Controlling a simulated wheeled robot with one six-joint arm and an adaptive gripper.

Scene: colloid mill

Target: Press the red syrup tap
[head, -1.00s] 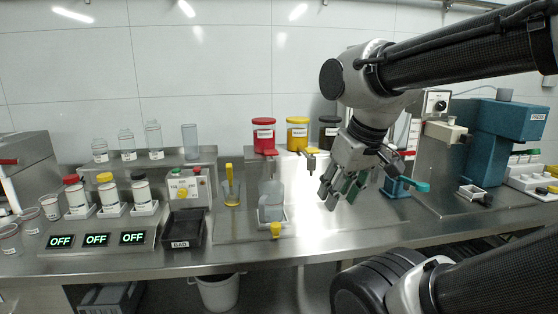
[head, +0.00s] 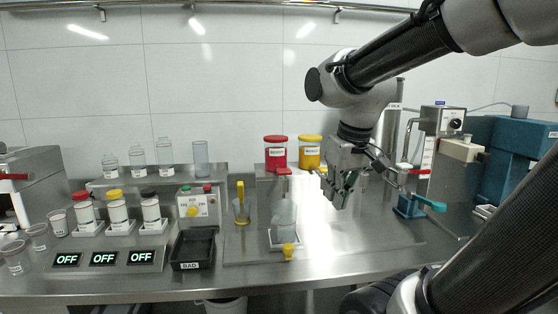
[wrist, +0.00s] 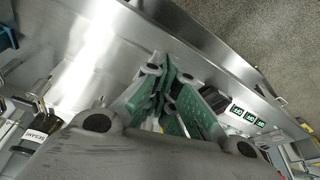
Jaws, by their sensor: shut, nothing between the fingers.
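The red syrup canister (head: 276,155) stands on the raised steel shelf at the back, with its red tap (head: 284,171) at its front. A clear cup (head: 284,220) stands on a small stand below that tap. My gripper (head: 343,192) is shut and empty, pointing down, to the right of the red tap and apart from it. In the wrist view its green-padded fingers (wrist: 168,100) are together with nothing between them. The red tap cannot be made out in the wrist view.
The yellow canister (head: 311,150) stands between the red one and my arm. The black canister seen earlier is hidden behind my gripper. A teal-handled press (head: 412,203) stands right of my gripper.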

